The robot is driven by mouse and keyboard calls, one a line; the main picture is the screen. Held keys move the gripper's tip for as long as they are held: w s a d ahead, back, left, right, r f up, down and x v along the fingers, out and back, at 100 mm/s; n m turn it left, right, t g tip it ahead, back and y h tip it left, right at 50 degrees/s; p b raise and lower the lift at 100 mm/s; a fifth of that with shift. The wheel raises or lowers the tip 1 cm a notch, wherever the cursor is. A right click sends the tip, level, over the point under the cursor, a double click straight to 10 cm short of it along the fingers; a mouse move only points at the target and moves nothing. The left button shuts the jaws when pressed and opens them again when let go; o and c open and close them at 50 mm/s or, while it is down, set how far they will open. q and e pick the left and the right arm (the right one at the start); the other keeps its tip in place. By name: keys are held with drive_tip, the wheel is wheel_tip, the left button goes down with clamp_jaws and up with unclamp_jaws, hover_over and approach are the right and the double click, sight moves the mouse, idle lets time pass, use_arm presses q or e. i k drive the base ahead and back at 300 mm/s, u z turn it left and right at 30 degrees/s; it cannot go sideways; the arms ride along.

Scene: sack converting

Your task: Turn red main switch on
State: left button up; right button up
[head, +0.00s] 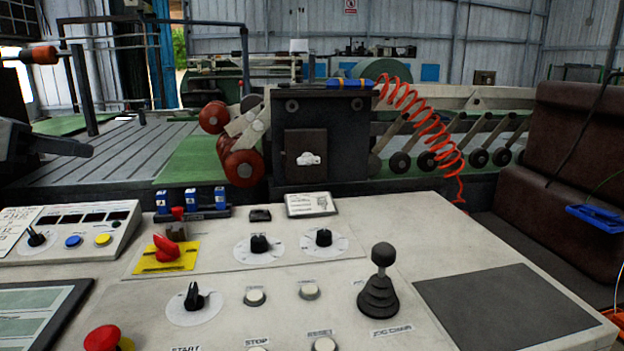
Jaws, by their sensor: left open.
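The red main switch (165,248) is a red rotary handle on a yellow plate (184,263), on the left half of the sloping control panel (400,225). Its handle lies at a slant across the plate. My left gripper (62,146) comes in at the left edge, dark and partly cut off by the frame. It is open and empty, above and to the left of the switch and clear of it. My right gripper is not in view.
A red mushroom button (102,338) stands at the front left. Black knobs (260,244) and a tall black joystick (380,285) rise from the panel. A small box with a blue button (73,241) sits at left. Small blue-and-white blocks (190,199) stand behind the switch.

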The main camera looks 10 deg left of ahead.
sight(169, 251)
drive_tip(key=k, duration=1.5)
